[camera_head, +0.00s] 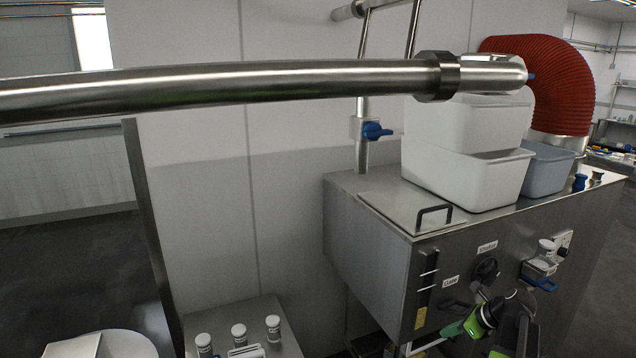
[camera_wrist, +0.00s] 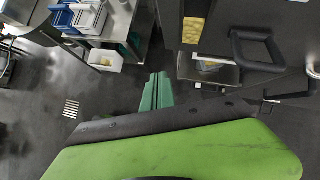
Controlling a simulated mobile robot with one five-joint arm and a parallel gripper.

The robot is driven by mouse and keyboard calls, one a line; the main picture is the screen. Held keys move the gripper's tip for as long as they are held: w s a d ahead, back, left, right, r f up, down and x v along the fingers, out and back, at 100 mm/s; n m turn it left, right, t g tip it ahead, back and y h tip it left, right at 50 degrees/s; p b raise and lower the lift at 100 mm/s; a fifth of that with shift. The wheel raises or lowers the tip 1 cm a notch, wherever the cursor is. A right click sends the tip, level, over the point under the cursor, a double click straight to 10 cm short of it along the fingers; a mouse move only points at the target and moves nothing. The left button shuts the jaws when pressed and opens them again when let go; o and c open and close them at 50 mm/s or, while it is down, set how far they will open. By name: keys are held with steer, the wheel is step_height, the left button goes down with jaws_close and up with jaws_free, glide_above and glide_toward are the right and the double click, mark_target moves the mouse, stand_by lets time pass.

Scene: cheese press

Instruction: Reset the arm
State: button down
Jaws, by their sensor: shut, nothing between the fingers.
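My arm, with green and black links, shows at the lower right of the head view, in front of the steel press cabinet (camera_head: 375,222). My gripper (camera_head: 453,329) points left there, near the cabinet's front face; its tips are small in this view. In the wrist view my gripper (camera_wrist: 158,78) shows as two teal fingers side by side, shut with nothing between them. Below the fingers, a black and green part of my arm fills the lower picture. Dark floor shows around the fingertips. I cannot tell the exact gap between gripper and cabinet.
White tubs (camera_head: 468,176) stand on top, beside a black lid handle (camera_head: 434,212). A steel pipe (camera_head: 230,86) crosses above. Several white-capped bottles (camera_head: 239,333) stand on a low steel surface.

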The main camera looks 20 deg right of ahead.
steer(key=w+a+f+n+g+b, duration=0.1)
steer(key=w+a+f+n, duration=0.2)
steer(key=a, duration=0.8)
steer(key=w+a+n+g+y, duration=0.1)
steer(key=w+a+n+g, duration=0.2)
steer(key=a, duration=0.8)
steer(key=w+a+f+n+b, duration=0.1)
steer(key=w+a+f+n, duration=0.3)
steer(key=a, duration=0.8)
steer(key=s+a+n+g+h, duration=0.2)
steer(key=s+a+n, duration=0.3)
steer(key=a+n, duration=0.5)
steer(key=shift+s+d+f+n+g+h+b, duration=0.15)
steer(key=shift+s+d+n+h, duration=0.3)
steer(key=shift+n, duration=1.3)
steer(key=shift+s+d+f+n+g+h+b, duration=0.15)
steer(key=shift+s+n+h, duration=0.35)
steer(key=shift+n, duration=1.3)
steer(key=shift+s+d+f+n+g+h+b, duration=0.1)
steer(key=shift+s+d+f+n+h, duration=0.3)
steer(key=shift+n, duration=1.35)
steer(key=shift+s+r, duration=0.15)
steer(key=shift+s, duration=0.05)
